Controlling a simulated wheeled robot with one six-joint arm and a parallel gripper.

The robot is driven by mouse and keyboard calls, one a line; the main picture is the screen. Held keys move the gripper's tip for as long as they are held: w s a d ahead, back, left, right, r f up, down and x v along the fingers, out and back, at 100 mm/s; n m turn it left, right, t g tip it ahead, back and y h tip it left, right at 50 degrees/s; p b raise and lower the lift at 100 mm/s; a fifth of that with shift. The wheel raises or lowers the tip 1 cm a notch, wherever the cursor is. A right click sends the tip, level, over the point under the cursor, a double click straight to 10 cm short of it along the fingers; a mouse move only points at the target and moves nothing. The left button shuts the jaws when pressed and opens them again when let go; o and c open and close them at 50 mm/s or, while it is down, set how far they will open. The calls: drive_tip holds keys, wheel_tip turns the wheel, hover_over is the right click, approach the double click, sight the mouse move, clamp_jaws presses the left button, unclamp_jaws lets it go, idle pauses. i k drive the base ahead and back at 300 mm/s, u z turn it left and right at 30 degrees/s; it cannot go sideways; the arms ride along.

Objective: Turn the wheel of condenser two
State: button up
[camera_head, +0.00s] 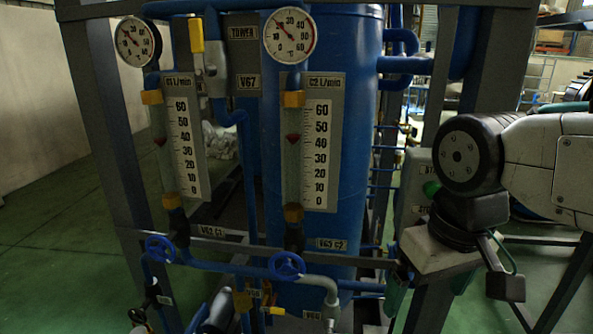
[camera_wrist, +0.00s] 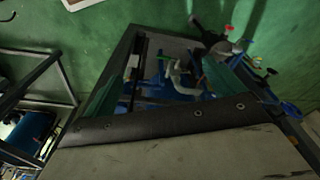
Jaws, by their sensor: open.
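The blue handwheel of condenser two (camera_head: 286,265) sits on the pipework below the C2 flow meter (camera_head: 318,140), beside the V63 C2 label. My gripper (camera_head: 504,284) hangs below the dark wrist at the right in the head view. It is open and well to the right of the wheel, not touching it.
A similar blue wheel (camera_head: 160,248) sits to the left, under the C1 flow meter (camera_head: 184,140). A large blue tank (camera_head: 350,80) stands behind. Green floor (camera_head: 40,270) is open at left.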

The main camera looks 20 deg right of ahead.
sight(287, 264)
drive_tip(key=u, duration=2.2)
drive_tip(key=k, duration=1)
drive_tip(key=z, duration=1.75)
